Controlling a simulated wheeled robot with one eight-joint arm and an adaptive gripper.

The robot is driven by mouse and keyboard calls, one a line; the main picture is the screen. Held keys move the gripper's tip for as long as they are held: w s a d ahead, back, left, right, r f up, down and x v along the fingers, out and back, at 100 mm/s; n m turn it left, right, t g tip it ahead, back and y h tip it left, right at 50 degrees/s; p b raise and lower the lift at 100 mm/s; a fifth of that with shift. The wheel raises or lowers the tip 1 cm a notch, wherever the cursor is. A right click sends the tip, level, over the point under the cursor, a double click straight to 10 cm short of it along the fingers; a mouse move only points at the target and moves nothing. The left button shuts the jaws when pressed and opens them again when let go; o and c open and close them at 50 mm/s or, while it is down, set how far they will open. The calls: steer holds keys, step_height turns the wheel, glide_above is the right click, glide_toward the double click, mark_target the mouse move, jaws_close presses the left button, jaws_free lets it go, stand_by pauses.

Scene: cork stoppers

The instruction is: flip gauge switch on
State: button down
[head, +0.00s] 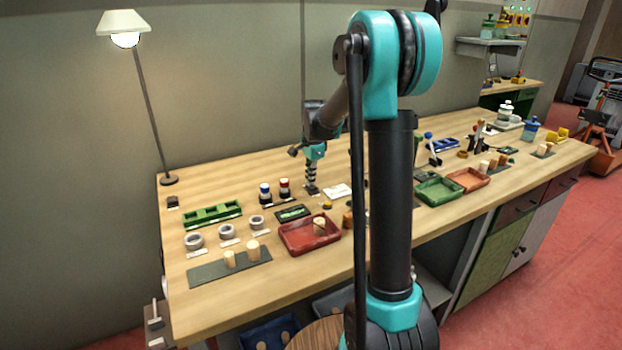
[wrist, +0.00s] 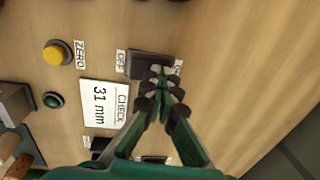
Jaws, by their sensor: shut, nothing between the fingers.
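The gauge switch (wrist: 146,62) is a dark rocker between an OFF label (wrist: 121,62) on its left and an ON label (wrist: 178,67) on its right in the wrist view. My gripper (wrist: 157,76) is shut and empty, its fingertips over the ON half of the switch and covering part of it. I cannot tell whether they touch it or which side is pressed down. In the head view my gripper (head: 312,184) points down at the bench near a white card; the switch is too small to make out there.
A card reading CHECK 31 mm (wrist: 104,103), a yellow ZERO button (wrist: 57,53) and a small green button (wrist: 53,100) lie left of the switch. On the bench (head: 240,295) are a red tray (head: 296,247) holding a cork, a green rack (head: 213,215) and blue and red-topped bottles (head: 265,193).

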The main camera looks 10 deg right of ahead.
steer(key=shift+s, duration=0.2)
steer(key=shift+s+d, duration=0.25)
steer(key=shift+s, duration=0.4)
steer(key=shift+r, duration=0.1)
steer(key=shift+d+r, duration=0.1)
steer(key=shift+r, duration=0.4)
step_height(320, 180, up, 13)
steer(key=s, duration=0.2)
steer(key=shift+s+d+f, duration=0.15)
steer(key=shift+s+d, duration=0.1)
steer(key=shift+d, duration=0.05)
